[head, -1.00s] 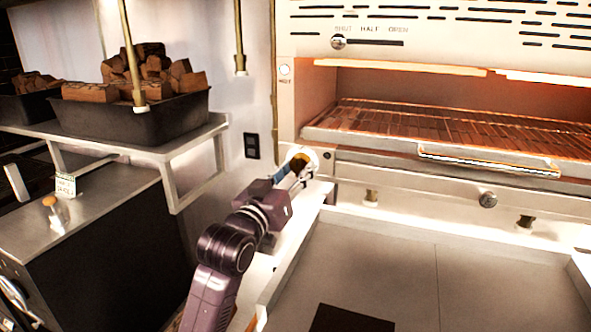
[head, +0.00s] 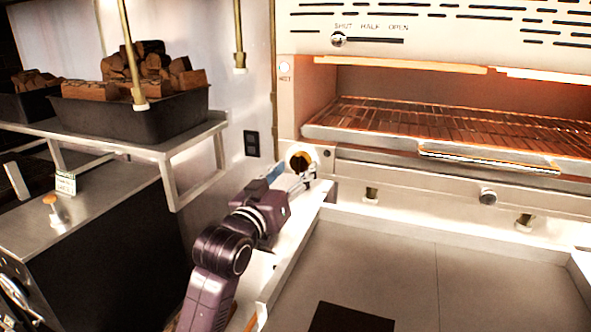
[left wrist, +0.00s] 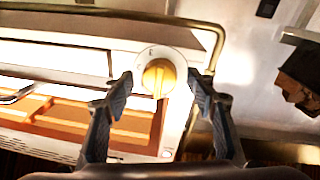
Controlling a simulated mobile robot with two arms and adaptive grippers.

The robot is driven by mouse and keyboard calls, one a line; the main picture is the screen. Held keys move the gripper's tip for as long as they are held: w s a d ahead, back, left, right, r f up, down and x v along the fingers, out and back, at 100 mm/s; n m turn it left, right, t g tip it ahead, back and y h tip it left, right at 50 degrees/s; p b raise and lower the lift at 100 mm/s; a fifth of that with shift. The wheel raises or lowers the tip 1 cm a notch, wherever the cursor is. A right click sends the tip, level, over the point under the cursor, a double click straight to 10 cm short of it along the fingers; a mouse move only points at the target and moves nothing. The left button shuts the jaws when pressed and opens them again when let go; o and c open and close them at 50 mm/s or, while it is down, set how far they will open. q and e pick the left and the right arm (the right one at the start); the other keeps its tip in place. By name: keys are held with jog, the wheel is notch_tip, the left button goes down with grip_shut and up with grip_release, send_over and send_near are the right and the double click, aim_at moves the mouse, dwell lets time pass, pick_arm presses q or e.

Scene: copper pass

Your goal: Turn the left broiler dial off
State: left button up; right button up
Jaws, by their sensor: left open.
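The left broiler dial (head: 301,160) is a brass knob on a round white plate at the broiler's lower left corner. It also shows in the left wrist view (left wrist: 158,76), where its grip bar runs nearly up and down in the picture. My left gripper (head: 296,180) is just in front of and below the dial in the head view. In the left wrist view my left gripper (left wrist: 160,82) is open, with a finger on each side of the dial and gaps to the knob. I cannot tell how deep the fingers reach. My right gripper is not in view.
The broiler (head: 440,40) has a glowing rack (head: 460,126) and a front handle (head: 488,159). A rimmed metal tray surface (head: 390,260) lies below. A black bin of wood (head: 130,115) stands on a shelf at left.

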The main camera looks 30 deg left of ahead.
pick_arm(q)
jog(key=s+d, duration=0.1)
jog(key=s, duration=0.5)
jog(key=shift+s+f, duration=0.3)
